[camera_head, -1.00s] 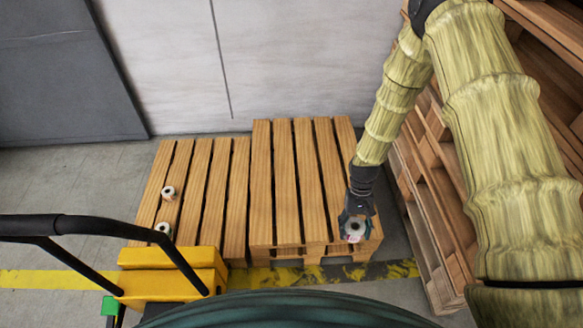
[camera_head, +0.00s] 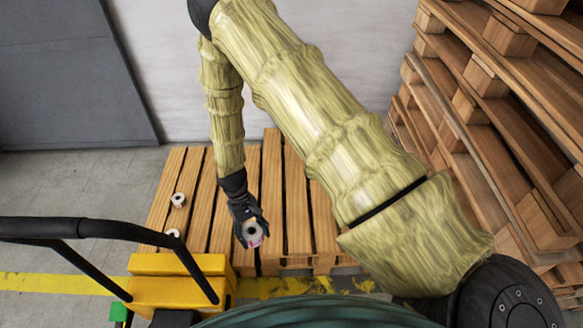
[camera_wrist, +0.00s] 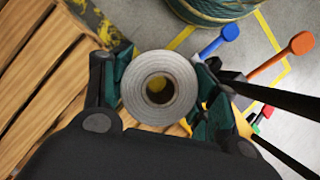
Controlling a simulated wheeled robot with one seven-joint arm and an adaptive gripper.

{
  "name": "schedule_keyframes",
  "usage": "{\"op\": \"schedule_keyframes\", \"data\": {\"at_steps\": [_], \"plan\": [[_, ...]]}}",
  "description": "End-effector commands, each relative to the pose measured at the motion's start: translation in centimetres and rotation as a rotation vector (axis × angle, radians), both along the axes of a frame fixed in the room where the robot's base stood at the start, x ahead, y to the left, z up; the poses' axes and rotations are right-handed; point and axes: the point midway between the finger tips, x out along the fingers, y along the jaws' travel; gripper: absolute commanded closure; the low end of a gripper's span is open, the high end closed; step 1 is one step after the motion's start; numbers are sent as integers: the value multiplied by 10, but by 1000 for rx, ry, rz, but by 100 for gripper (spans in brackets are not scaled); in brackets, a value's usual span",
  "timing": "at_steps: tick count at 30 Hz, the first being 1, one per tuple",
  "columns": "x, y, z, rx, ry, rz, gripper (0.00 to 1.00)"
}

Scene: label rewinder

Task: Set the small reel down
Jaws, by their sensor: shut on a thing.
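A small white reel (camera_wrist: 160,88) with a hollow core is held between the two fingers of my gripper (camera_wrist: 158,92) in the wrist view. The head view also shows the reel (camera_head: 252,236) in my gripper (camera_head: 249,230), near the front where the left and right pallets meet. The reel appears held above the slats; its exact height is unclear. The left pallet (camera_head: 206,205) carries two other small reels, one farther back (camera_head: 178,200) and one nearer the front (camera_head: 173,233), partly hidden by a black handle.
The right pallet (camera_head: 298,215) has bare slats, partly covered by my arm. A yellow cart body (camera_head: 175,290) with black handlebars (camera_head: 90,228) stands at the front left. Tall stacked pallets (camera_head: 490,110) rise on the right. A wall closes the back.

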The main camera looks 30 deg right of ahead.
Motion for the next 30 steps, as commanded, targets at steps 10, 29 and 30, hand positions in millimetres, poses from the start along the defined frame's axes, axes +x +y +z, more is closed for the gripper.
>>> {"op": "schedule_keyframes", "data": {"at_steps": [10,29,30], "plan": [[24,-13,-44,-2,-1,210,68],[79,-42,-113,-1,-2,706,68],[82,-44,-117,-2,-2,739,68]]}}
